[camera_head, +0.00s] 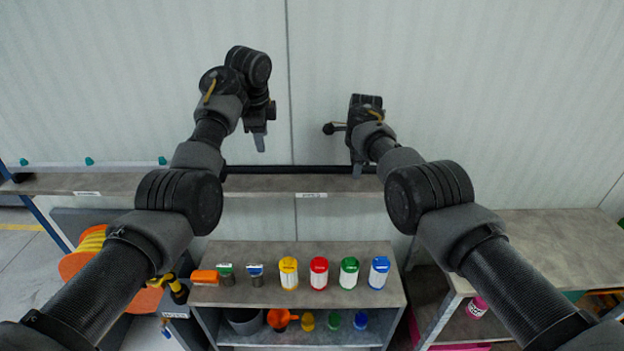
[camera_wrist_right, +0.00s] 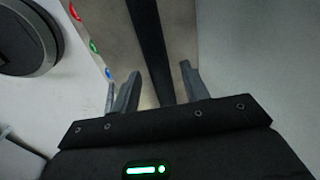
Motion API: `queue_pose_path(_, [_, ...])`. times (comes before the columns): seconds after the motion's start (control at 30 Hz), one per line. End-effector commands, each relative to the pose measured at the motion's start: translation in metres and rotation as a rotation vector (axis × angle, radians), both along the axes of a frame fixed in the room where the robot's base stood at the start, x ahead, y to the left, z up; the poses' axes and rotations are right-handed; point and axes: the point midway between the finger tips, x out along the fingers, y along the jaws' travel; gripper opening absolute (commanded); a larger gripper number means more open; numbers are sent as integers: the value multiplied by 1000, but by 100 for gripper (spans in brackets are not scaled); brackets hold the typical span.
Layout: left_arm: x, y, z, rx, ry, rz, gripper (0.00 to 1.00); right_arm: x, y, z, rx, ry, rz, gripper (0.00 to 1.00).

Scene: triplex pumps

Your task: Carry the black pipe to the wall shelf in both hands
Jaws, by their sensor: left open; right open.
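The black pipe (camera_head: 300,169) lies lengthwise on the grey wall shelf (camera_head: 262,185), close to the wall. My left gripper (camera_head: 260,142) is open and stands above the shelf near the pipe's visible left part, apart from it. My right gripper (camera_head: 357,170) is at the pipe's right part, its fingers pointing down. In the right wrist view the pipe (camera_wrist_right: 150,45) runs between the open fingers of the right gripper (camera_wrist_right: 160,88), with gaps on both sides. My left arm hides part of the shelf and perhaps more of the pipe.
Below stands a lower bench (camera_head: 330,303) with yellow, red, green and blue capped containers in a row. An orange spool (camera_head: 80,262) is at the left. Another grey table (camera_head: 560,240) is at the right. The wall rises directly behind the shelf.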

Motion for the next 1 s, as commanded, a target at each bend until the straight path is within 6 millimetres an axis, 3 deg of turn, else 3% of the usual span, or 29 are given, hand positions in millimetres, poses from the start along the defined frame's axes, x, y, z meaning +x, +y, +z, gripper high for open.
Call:
queue_pose_path(0.5, [0, 0, 0, 0, 0, 0, 45, -24, 1, 91, 4, -2, 0, 45])
queue_pose_path(0.7, [0, 0, 0, 0, 0, 0, 45, -28, 1, 103, 5, -1, 1, 45])
queue_pose_path(1.0, [0, 0, 0, 0, 0, 0, 45, -29, 1, 104, 6, 0, 2, 45])
